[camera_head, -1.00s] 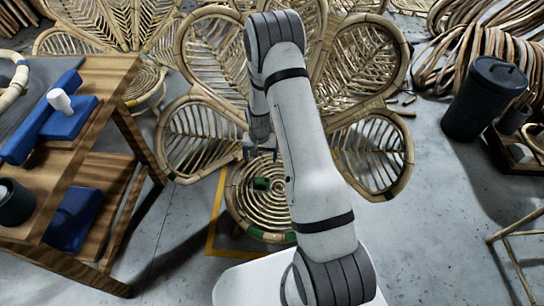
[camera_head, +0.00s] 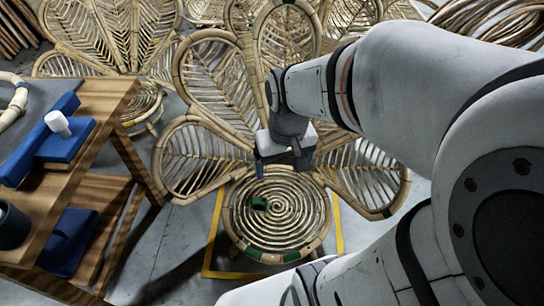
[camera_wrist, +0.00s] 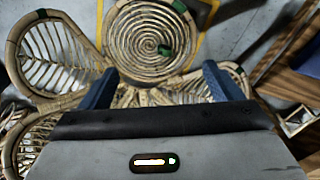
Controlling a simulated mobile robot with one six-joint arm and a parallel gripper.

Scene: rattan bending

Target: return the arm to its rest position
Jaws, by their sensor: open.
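My gripper (camera_head: 281,164) hangs above the back part of the round seat of a rattan chair (camera_head: 290,205) in the head view. Its two blue fingers are spread apart with nothing between them. In the wrist view my gripper (camera_wrist: 161,84) shows the same wide gap, with the spiral seat (camera_wrist: 140,38) beyond the fingertips. My arm is folded, and its large links fill the right side of the head view. A small green piece (camera_head: 259,203) lies on the seat and also shows in the wrist view (camera_wrist: 165,50).
A wooden workbench (camera_head: 112,100) with blue fixtures (camera_head: 67,138) and a white knob (camera_head: 57,122) stands at the left. A second rattan chair (camera_head: 110,35) is behind it. Yellow floor tape (camera_head: 210,245) frames the chair. Rattan coils (camera_head: 490,18) lie at upper right.

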